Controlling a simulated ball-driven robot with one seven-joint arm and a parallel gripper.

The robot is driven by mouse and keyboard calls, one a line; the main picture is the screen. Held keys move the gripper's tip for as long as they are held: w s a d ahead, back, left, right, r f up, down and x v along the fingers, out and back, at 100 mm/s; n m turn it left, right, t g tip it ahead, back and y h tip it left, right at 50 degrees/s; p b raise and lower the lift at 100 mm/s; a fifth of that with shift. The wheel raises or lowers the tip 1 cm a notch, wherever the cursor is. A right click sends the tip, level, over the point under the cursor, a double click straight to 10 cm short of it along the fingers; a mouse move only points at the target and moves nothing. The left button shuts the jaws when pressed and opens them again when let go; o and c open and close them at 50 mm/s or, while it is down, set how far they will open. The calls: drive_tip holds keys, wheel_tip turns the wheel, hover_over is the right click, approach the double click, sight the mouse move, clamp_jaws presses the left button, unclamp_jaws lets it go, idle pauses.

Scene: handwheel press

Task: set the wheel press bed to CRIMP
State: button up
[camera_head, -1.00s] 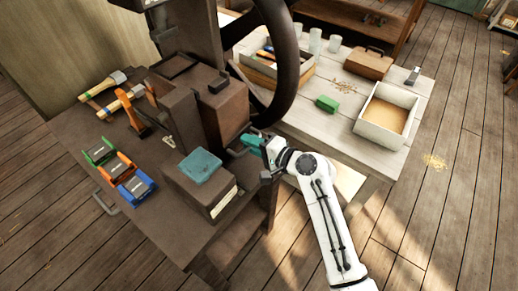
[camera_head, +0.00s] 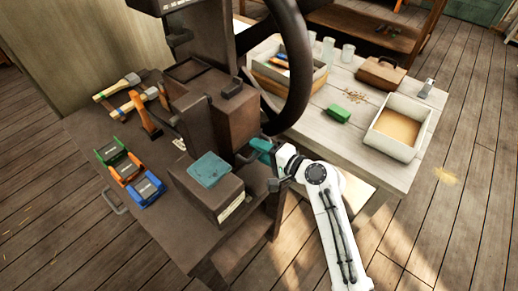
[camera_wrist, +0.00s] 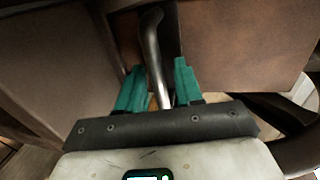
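The press is a dark brown machine with a large dark handwheel (camera_head: 299,70) at its upper right. A bent grey metal lever (camera_wrist: 153,50) on its side shows in the wrist view. My gripper (camera_head: 257,148), with teal fingers, is beside the press, below the wheel. In the wrist view my gripper (camera_wrist: 159,72) is open, with one finger on each side of the lever and gaps visible beside it. A brown block with a teal top (camera_head: 209,169) stands in front of the press. I cannot read any CRIMP marking.
Green, orange and blue clamp-like items (camera_head: 147,188), with hammers (camera_head: 118,87) behind, lie on the dark bench (camera_head: 175,235). Floor is free at right.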

drive_tip(key=v, duration=1)
drive_tip(key=shift+d, duration=0.15)
drive_tip(key=shift+s, duration=0.1)
drive_tip(key=s+d+f+n+g+h, duration=0.25)
drive_tip(key=s+d+f, duration=0.2)
drive_tip(key=s, duration=0.25)
drive_tip(key=s+d+f+n+g+h, duration=0.1)
drive_tip(key=s+d+f+n+h, duration=0.2)
drive_tip(key=s+f, duration=0.35)
drive_tip(key=s+d+g+h, duration=0.2)
drive_tip(key=s+d+h, duration=0.1)
drive_tip(key=s+d, duration=0.4)
drive_tip(key=s+d+n+g+h, duration=0.1)
drive_tip(key=s+d+h, duration=0.3)
drive_tip(key=s, duration=0.9)
drive_tip(key=d+g, duration=0.1)
drive_tip(key=d, duration=0.2)
drive_tip(key=shift+s+d+g, duration=0.3)
drive_tip(key=shift+d+g, duration=0.05)
